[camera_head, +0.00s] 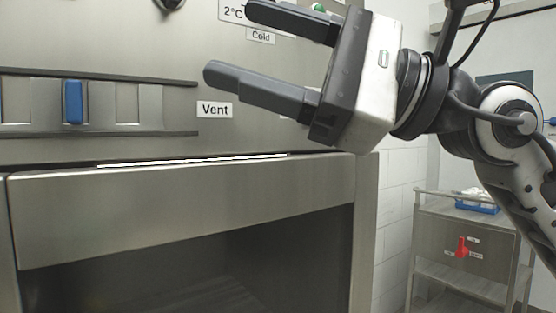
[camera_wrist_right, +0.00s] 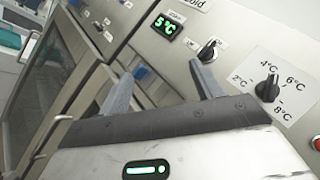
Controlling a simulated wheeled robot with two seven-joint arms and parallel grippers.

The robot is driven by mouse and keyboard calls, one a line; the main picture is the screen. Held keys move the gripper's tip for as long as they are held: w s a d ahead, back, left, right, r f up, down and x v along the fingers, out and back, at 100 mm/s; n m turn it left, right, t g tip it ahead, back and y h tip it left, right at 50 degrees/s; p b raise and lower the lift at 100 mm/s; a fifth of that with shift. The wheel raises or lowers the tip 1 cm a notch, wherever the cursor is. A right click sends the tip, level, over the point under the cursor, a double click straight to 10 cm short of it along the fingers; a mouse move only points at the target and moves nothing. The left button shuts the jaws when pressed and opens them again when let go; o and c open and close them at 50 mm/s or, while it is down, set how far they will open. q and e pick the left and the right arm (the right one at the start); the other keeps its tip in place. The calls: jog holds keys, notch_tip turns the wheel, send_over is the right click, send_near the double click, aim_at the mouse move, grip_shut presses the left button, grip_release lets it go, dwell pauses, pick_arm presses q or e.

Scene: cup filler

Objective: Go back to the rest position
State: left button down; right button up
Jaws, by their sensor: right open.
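My right gripper (camera_head: 228,40) is open and empty in the head view, in front of the steel machine's upper panel (camera_head: 130,35). Its two dark fingers point left, the lower one passing above the "Vent" label (camera_head: 215,109). In the right wrist view the gripper (camera_wrist_right: 160,85) shows its two fingers apart with nothing between them. No part of my left gripper shows in either view.
A blue switch (camera_head: 73,101) sits in a recessed strip at left. Below is a steel front (camera_head: 180,205) over a dark opening. A temperature dial (camera_wrist_right: 267,88) and a 5°C display (camera_wrist_right: 167,27) show on the panel. A trolley (camera_head: 465,235) stands at right.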

jog(key=w+d+f+n+t+h, duration=0.65)
jog(key=n+t, duration=0.55)
jog(key=n, duration=0.4)
jog(key=w+d+f+n+t+h, duration=0.5)
jog(key=d+f+n+t, duration=0.2)
jog(key=n+t, duration=0.7)
jog(key=w+d+f+m+g+h, duration=0.2)
jog(key=f+m+h, duration=0.2)
jog(key=f, duration=0.2)
jog(key=w+d+f+m+g+h, duration=0.1)
jog(key=d+f+m+g+h, duration=0.1)
jog(key=f+m+g+h, duration=0.25)
jog(key=s+d+f+m+g+h, duration=0.2)
jog(key=s+f+m+g, duration=0.15)
jog(key=f, duration=0.85)
jog(key=s+d+f+m+g+h, duration=0.1)
jog(key=s+d+f+m+g, duration=0.2)
jog(key=f, duration=0.9)
jog(key=s+a+f+m+g+y, duration=0.1)
jog(key=s+f+m+g, duration=0.2)
jog(key=s+f+g, duration=0.5)
jog(key=s+f+m+g+y, duration=0.1)
jog(key=s+f+m+g, duration=0.2)
jog(key=s+f, duration=0.55)
jog(key=w+a+f+t+y, duration=0.1)
jog(key=w+a+t+y, duration=0.2)
jog(key=a+t, duration=0.3)
jog(key=shift+w+a+f+n+t, duration=0.15)
jog(key=shift+w+a+n+t, duration=0.2)
jog(key=shift+t, duration=0.45)
